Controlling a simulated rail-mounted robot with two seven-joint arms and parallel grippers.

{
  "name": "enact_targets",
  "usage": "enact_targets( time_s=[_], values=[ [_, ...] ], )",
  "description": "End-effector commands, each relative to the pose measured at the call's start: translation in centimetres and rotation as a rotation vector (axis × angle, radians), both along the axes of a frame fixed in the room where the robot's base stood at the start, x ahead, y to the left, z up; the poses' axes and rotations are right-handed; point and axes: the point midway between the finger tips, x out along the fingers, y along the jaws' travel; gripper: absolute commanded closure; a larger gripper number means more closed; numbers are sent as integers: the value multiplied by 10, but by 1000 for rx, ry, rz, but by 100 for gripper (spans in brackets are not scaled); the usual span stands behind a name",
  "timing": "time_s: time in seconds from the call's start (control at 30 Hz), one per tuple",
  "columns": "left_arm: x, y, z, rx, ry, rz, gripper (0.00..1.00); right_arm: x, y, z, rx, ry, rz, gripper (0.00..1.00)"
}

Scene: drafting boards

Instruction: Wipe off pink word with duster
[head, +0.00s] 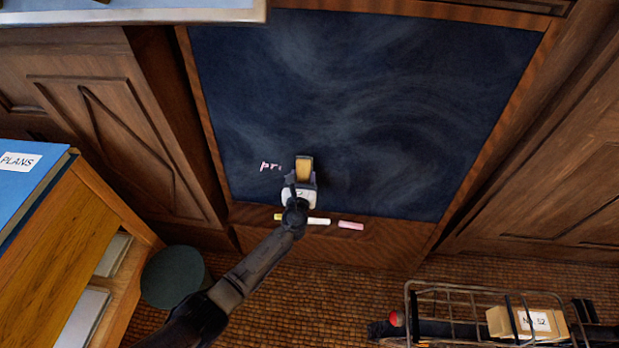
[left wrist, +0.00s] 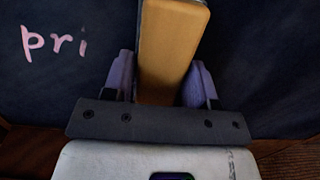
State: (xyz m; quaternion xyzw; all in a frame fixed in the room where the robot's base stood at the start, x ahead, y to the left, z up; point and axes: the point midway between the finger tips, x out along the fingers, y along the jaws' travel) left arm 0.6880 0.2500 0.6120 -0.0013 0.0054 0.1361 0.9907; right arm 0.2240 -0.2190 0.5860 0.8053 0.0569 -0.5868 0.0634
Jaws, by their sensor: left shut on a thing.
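The pink word (head: 271,166) is on the dark chalkboard (head: 400,90), at its lower left. In the left wrist view the letters "pri" (left wrist: 54,42) show left of the duster. The duster (head: 304,167) is a block with a yellow-brown back, and it also shows in the left wrist view (left wrist: 168,50). My left gripper (head: 300,182) is shut on the duster, its two fingers on either side of it. The duster is at the board, just right of the visible letters. Whether its face touches the board, and what is behind it, I cannot tell. My right gripper does not show.
A ledge below the board holds yellow chalk (head: 278,217), white chalk (head: 318,221) and pink chalk (head: 351,225). A wire basket (head: 450,300) with a labelled box (head: 527,322) is at lower right. A wooden cabinet (head: 75,260) and a round dark stool (head: 172,277) stand at left.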

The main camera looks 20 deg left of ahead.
Motion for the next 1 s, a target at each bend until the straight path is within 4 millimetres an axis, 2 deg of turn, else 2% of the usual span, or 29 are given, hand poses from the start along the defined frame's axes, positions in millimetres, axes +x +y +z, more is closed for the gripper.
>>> enact_targets(
  time_s=[0.1,0.37,0.7,1.0],
  values=[
    [-2,9,1,1,-1,2,67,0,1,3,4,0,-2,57],
    [-5,16,1,1,-1,2,67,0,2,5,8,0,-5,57],
    [-12,40,1,1,-1,1,67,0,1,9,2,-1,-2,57],
    [-15,49,0,0,0,0,67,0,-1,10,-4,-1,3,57]
  ],
)
